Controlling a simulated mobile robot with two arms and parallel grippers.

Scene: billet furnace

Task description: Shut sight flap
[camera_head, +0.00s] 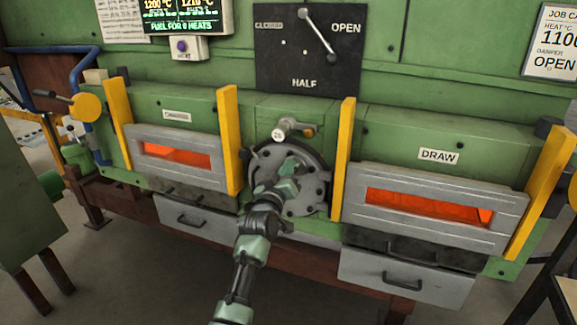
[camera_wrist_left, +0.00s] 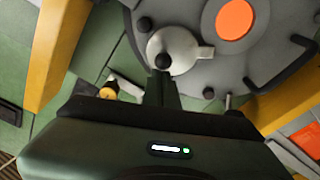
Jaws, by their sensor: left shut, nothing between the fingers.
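The sight flap (camera_wrist_left: 188,44) is a pale disc with a lug and a dark knob (camera_wrist_left: 163,61), on a round grey door plate. The glowing orange sight hole (camera_wrist_left: 235,19) beside it is uncovered. In the head view the round plate (camera_head: 318,180) sits in the furnace front's middle, with the flap and hole hidden behind my arm. My left gripper (camera_head: 284,183) is in front of the plate. In the left wrist view its shut, empty fingers (camera_wrist_left: 161,86) point at the knob; I cannot tell if they touch it. My right gripper is out of view.
Yellow posts (camera_head: 343,158) flank the plate. A handled valve (camera_head: 288,129) is just above it. Glowing slotted doors stand left (camera_head: 173,142) and right (camera_head: 430,181), with drawers below. A dark HALF/OPEN dial board (camera_head: 280,60) hangs above. A black handle (camera_wrist_left: 285,70) projects from the plate.

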